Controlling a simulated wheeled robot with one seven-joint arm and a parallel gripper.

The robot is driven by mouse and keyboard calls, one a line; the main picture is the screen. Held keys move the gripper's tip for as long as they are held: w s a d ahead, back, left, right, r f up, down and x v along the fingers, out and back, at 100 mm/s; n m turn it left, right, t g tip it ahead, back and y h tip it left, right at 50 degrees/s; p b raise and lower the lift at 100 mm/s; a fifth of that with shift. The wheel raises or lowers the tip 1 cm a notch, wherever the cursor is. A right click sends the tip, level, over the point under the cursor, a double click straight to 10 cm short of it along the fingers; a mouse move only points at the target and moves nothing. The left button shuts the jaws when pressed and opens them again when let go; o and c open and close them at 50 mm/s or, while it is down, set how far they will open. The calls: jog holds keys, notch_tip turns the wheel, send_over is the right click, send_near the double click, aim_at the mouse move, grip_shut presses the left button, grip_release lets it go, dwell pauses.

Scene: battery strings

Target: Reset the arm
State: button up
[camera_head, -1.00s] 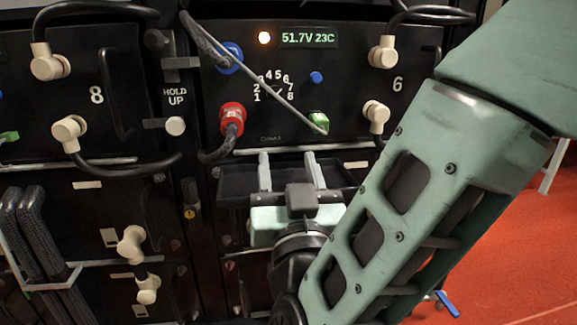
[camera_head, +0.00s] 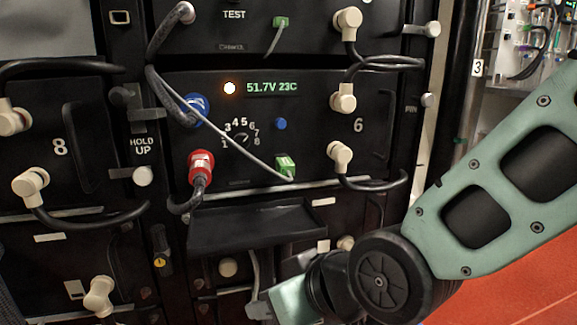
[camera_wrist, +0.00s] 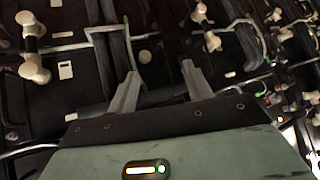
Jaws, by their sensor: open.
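My arm (camera_head: 480,205) comes in from the right in the head view and bends at a dark round joint at the lower middle. My gripper shows in the wrist view (camera_wrist: 158,92), with two grey fingers apart and nothing between them. In the head view only a pale green part of its body (camera_head: 292,301) shows at the bottom edge, below the black shelf. The fingers point toward the dark battery fronts in the wrist view, and I cannot tell their exact distance from them.
Unit 6 (camera_head: 330,110) has a lit display, a red plug (camera_head: 201,166), a blue plug (camera_head: 195,108) and a green connector (camera_head: 285,167). The black shelf (camera_head: 262,229) juts out below. Unit 8 (camera_head: 60,120) is left. Cables hang in front. Red floor (camera_head: 520,280) is open at right.

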jog(key=s+d+g+h+p, duration=0.1)
jog(key=s+d+g+h, duration=0.2)
jog(key=s+d, duration=0.35)
jog(key=s+d+g+h+p, duration=0.1)
jog(key=s+d+g+h, duration=0.25)
jog(key=d, duration=0.55)
notch_tip(320, 180, up, 38)
jog(key=s+p, duration=0.1)
jog(key=p, duration=3.7)
jog(key=shift+f, duration=0.25)
